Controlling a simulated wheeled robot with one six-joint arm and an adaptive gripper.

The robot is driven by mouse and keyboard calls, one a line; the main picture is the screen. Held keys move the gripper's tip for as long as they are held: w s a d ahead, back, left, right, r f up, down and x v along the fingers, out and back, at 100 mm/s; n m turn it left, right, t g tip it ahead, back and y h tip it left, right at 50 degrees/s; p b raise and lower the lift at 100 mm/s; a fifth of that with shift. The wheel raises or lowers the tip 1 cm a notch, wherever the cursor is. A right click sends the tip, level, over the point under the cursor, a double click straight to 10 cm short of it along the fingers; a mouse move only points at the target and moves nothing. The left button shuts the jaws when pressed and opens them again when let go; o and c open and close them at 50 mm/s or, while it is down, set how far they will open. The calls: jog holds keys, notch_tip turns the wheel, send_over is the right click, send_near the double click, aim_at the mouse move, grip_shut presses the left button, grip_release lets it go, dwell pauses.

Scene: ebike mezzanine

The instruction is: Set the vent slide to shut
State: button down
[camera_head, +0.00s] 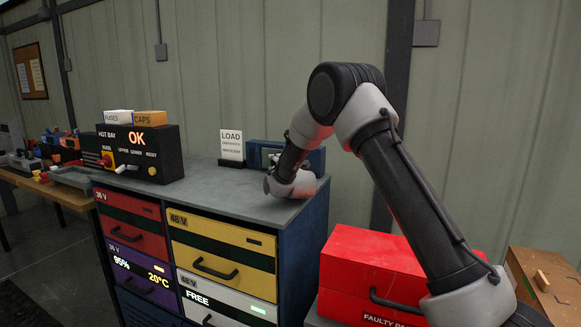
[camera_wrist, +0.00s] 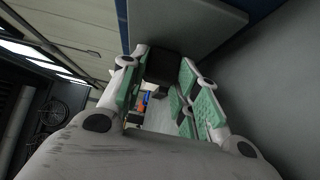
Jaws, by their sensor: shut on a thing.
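My gripper shows in the wrist view (camera_wrist: 165,62), its two green-padded fingers closed around a dark block (camera_wrist: 163,66). The block sits between the fingertips, against a grey slab (camera_wrist: 185,22). I cannot tell for sure whether this block is the vent slide's knob, or which position the slide is in. In the head view, my wrist is low over the back right of the cabinet top, in front of a blue box (camera_head: 317,161). The fingers and what they hold are hidden there by my own arm.
The grey cabinet top (camera_head: 212,192) is mostly clear. A black hot bay panel (camera_head: 165,160) reading OK stands at its left, with FUSES and CAPS boxes on top. A LOAD sign (camera_head: 231,144) stands near the blue box. A red box (camera_head: 362,260) is at the lower right.

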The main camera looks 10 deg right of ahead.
jog(key=w+a, duration=0.1)
jog(key=a, duration=0.1)
jog(key=w+a, duration=0.3)
jog(key=shift+a, duration=0.3)
jog(key=shift+w+a, duration=0.1)
jog(key=shift+a, duration=0.05)
jog(key=shift+r, duration=0.1)
jog(key=c, duration=1.1)
grip_release()
jog(key=shift+w+a, duration=0.1)
jog(key=shift+o, duration=0.2)
jog(key=s, duration=0.4)
jog(key=s+d, duration=0.1)
jog(key=s, duration=0.3)
jog(key=s+d, duration=0.1)
jog(key=s, duration=0.3)
